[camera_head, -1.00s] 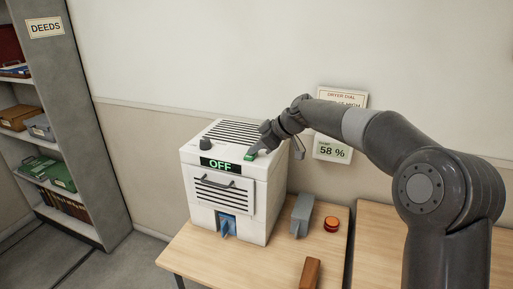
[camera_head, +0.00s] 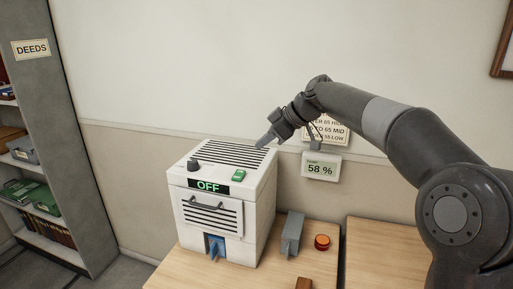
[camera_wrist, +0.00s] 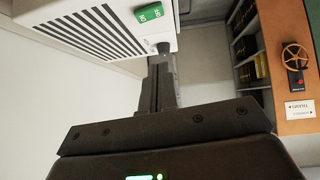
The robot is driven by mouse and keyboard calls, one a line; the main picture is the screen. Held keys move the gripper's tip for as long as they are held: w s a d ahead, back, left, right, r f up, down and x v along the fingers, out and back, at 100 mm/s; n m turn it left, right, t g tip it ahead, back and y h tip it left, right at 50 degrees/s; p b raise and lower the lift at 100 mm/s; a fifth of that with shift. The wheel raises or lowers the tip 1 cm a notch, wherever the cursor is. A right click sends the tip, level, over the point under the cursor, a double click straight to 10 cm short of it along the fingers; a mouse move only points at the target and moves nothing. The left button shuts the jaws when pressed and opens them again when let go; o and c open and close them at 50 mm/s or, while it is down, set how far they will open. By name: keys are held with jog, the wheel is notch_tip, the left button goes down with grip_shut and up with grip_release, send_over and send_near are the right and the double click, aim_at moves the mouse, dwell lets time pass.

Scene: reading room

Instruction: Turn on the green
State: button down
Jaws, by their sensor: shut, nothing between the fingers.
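A white dryer box (camera_head: 257,215) stands on a wooden table. A green rocker switch (camera_head: 239,175) sits on the front right of its top; it also shows in the wrist view (camera_wrist: 149,12), with small lettering on it. A black display (camera_head: 208,185) on the front reads OFF in green. A dark round knob (camera_head: 194,165) is at the top left. My gripper (camera_head: 262,145) is shut and empty, up and to the right of the switch in the head view, apart from it. The shut fingers (camera_wrist: 160,85) point toward the dryer in the wrist view.
A wall meter (camera_head: 320,168) reads 58 %, below a partly hidden dial sign (camera_head: 328,131). A grey block (camera_head: 291,235) and a red round button (camera_head: 322,242) stand right of the dryer. A shelf (camera_head: 75,165) is at the left. A wheel valve (camera_wrist: 294,57) shows in the wrist view.

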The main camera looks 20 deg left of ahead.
dwell(0.3)
jog(key=shift+w+d+r+t, duration=0.15)
jog(key=shift+w+d+t, duration=0.15)
jog(key=shift+w, duration=0.35)
send_over(239, 171)
jog(key=s+d, duration=0.1)
jog(key=d, duration=0.2)
notch_tip(239, 171, down, 7)
jog(key=shift+s+r, duration=0.1)
jog(key=f, duration=0.3)
jog(key=shift+w+a+f, duration=0.1)
jog(key=shift+w+f, duration=0.1)
jog(key=shift+w, duration=0.1)
jog(key=shift+f, duration=0.4)
jog(key=shift+w, duration=0.1)
